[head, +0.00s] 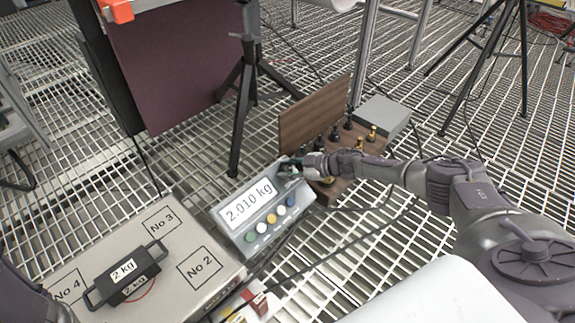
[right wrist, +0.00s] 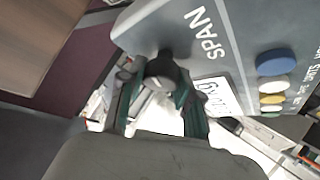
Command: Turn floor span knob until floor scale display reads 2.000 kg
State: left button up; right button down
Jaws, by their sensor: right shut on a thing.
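The floor scale display (head: 248,203) is on a grey, tilted indicator box and reads 2.010 kg. My right gripper (head: 287,170) is at the box's upper right corner. In the right wrist view, the span knob (right wrist: 160,68) is a dark round knob beside the word SPAN. My right gripper (right wrist: 157,98) has its two green-edged fingers on either side of the knob, shut on it. The scale platform (head: 185,222) carries a black 2 kg weight (head: 124,272) with a handle, near the No 4 marking. My left gripper is not in view.
A black tripod (head: 240,110) stands behind the display on the grated floor.

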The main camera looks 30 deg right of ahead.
jog(key=shift+n+g+y, duration=0.4)
jog(key=shift+n+g, duration=0.5)
jog(key=shift+n, duration=1.2)
jog(key=c, duration=0.8)
grip_release()
jog(key=shift+o, duration=0.2)
jog(key=v, duration=1.2)
